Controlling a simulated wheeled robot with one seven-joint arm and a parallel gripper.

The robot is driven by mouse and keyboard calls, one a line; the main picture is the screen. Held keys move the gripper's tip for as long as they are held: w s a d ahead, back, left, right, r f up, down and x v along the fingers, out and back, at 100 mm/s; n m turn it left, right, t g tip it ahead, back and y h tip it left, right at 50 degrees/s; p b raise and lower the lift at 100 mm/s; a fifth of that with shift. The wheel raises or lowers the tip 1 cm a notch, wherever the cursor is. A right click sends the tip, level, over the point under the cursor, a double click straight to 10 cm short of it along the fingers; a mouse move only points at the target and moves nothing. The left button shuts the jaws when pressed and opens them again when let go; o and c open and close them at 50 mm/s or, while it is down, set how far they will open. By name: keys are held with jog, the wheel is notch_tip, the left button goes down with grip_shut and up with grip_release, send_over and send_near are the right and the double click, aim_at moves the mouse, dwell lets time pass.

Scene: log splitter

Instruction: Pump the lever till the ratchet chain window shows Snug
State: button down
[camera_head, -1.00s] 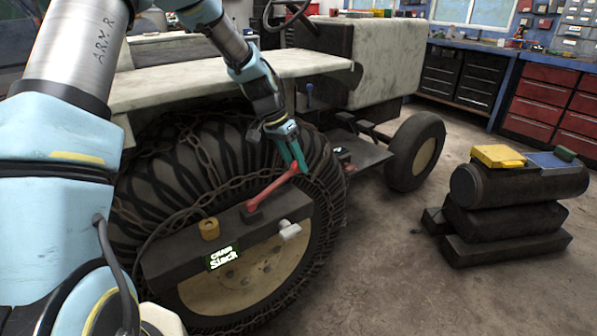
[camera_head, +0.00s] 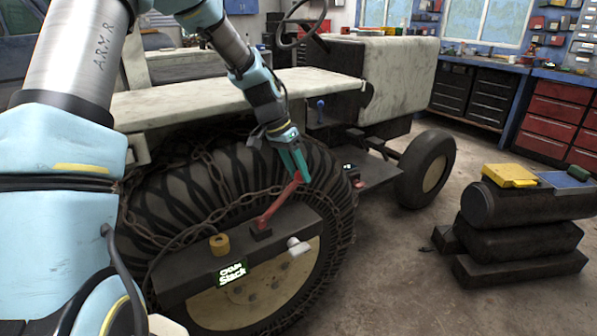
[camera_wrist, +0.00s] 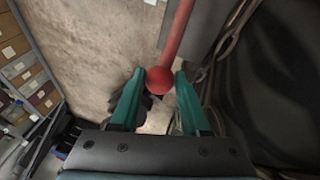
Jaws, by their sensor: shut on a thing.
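The red lever (camera_head: 279,203) rises from the dark ratchet bar (camera_head: 185,272) across the chained tractor wheel and leans up to the right. My gripper (camera_head: 297,172) is at the lever's upper end. In the wrist view the lever's red ball knob (camera_wrist: 159,80) sits between my teal fingers (camera_wrist: 160,92), and the gripper is shut on it. The chain window (camera_head: 232,273) on the bar's front reads "Chain Slack" in light letters on a dark panel. The tire chain (camera_head: 205,155) drapes over the tire.
A yellow knob (camera_head: 220,243) and a pale knob (camera_head: 298,245) stick out from the bar. The tractor's pale fender (camera_head: 225,95) is behind my arm. A dark cylindrical machine (camera_head: 520,210) with a yellow box stands at the right. Concrete floor between is clear.

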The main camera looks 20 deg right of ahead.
jog(key=c, duration=0.7)
grip_release()
jog(key=shift+a+f, duration=0.35)
jog(key=shift+a, duration=0.1)
jog(key=o, duration=0.3)
jog(key=shift+d+r, duration=0.15)
jog(key=b+v, duration=0.1)
jog(key=v, duration=0.9)
jog(key=shift+r+b, duration=0.35)
jog(key=shift+r, duration=0.05)
